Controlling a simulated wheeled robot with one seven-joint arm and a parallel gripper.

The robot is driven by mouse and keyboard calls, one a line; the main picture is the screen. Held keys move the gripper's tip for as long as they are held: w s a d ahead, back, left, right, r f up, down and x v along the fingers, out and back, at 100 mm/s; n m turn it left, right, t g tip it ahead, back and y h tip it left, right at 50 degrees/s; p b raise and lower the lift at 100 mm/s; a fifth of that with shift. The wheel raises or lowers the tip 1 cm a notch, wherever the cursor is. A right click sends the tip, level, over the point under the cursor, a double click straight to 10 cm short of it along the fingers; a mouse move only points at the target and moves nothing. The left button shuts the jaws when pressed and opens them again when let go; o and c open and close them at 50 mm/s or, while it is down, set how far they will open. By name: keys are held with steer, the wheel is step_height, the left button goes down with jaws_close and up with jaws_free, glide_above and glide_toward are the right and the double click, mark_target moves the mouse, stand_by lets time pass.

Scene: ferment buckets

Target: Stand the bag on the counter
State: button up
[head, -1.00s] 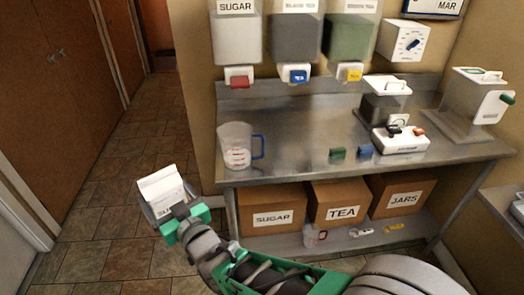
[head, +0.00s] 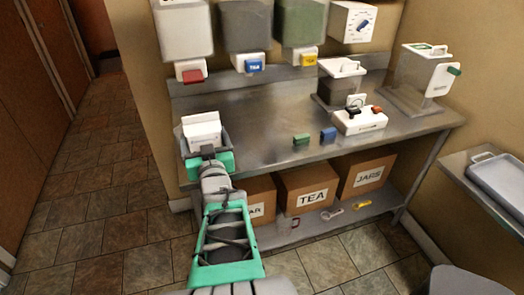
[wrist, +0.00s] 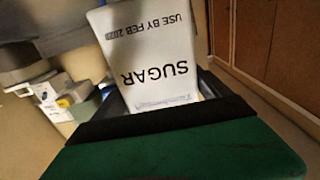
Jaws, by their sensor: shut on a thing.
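The bag (head: 202,130) is white, and in the wrist view (wrist: 158,55) it reads SUGAR with a use-by line. My gripper (head: 205,146) is shut on it, with dark fingers on both sides. In the head view the bag overlaps the left end of the steel counter (head: 253,132). It looks roughly upright. I cannot tell whether its base touches the counter, since my gripper hides it.
A green block (head: 301,139), a blue block (head: 328,134) and a white device (head: 359,121) sit farther right on the counter. Dispensers with red (head: 194,76), blue and yellow taps hang above. The counter between bag and green block is clear.

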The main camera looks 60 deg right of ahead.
steer(key=s+d+r+m+g+h, duration=0.45)
steer(key=s+d, duration=0.55)
steer(key=s, duration=0.5)
steer(key=w+d+f+p, duration=0.1)
steer(key=w+d+f, duration=0.7)
steer(key=d+f, duration=0.3)
steer(key=shift+d+f+g+y, duration=0.3)
steer(key=shift+f+g+y, duration=0.15)
steer(key=shift+f, duration=0.1)
steer(key=shift+f, duration=0.25)
steer(key=o, duration=1.8)
